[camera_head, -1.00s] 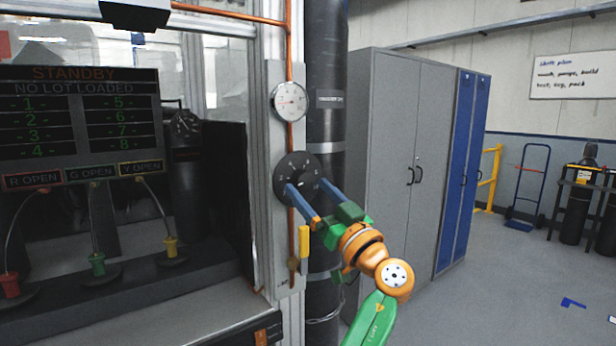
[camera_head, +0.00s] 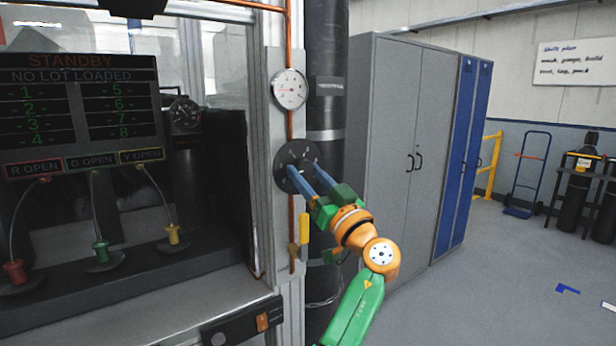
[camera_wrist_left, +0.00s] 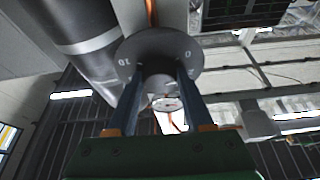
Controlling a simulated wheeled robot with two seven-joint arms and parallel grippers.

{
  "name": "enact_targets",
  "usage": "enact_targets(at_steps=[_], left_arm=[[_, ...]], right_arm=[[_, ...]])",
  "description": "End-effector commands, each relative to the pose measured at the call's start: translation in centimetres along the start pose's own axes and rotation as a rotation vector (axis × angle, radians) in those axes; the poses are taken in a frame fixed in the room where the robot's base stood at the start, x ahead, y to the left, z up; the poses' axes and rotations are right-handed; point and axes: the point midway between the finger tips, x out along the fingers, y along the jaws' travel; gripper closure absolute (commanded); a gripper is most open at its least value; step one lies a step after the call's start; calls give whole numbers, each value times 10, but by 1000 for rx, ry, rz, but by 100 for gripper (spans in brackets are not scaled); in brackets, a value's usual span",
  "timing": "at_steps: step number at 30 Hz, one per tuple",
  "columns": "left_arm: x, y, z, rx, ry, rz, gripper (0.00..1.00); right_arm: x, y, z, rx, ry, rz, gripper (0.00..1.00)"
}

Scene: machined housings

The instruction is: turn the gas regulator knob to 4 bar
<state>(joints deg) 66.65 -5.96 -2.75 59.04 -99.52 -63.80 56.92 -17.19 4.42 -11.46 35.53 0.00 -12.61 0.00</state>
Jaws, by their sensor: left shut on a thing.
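The regulator's round dark dial plate (camera_head: 284,156) with pale numbers is on the grey panel in the head view. In the left wrist view the plate (camera_wrist_left: 185,50) shows the marks 0 and 10. My left gripper (camera_head: 303,166) has its two blue fingers on either side of the dark central knob (camera_wrist_left: 158,82), shut on it. The fingers hide much of the knob, and its pointer setting cannot be read. A round white gauge (camera_head: 290,89) hangs above the dial; its needle is too small to read exactly. My right gripper is not in view.
A yellow handle (camera_head: 304,229) sits on the panel just below the dial, close to my left gripper. A dark vertical pipe (camera_head: 326,100) and a grey cabinet (camera_head: 385,130) stand to the right. A display cabinet with a STANDBY screen (camera_head: 80,100) is on the left.

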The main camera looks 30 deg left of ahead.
Motion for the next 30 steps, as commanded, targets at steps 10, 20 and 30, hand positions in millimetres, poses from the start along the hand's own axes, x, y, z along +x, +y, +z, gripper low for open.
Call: enact_targets(at_steps=[10,20,30], left_arm=[[0,-3,0,224,4,94,100],[2,-5,-6,514,2,215,100],[4,-7,-11,809,1,335,100]], right_arm=[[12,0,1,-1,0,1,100],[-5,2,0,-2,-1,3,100],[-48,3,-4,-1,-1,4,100]])
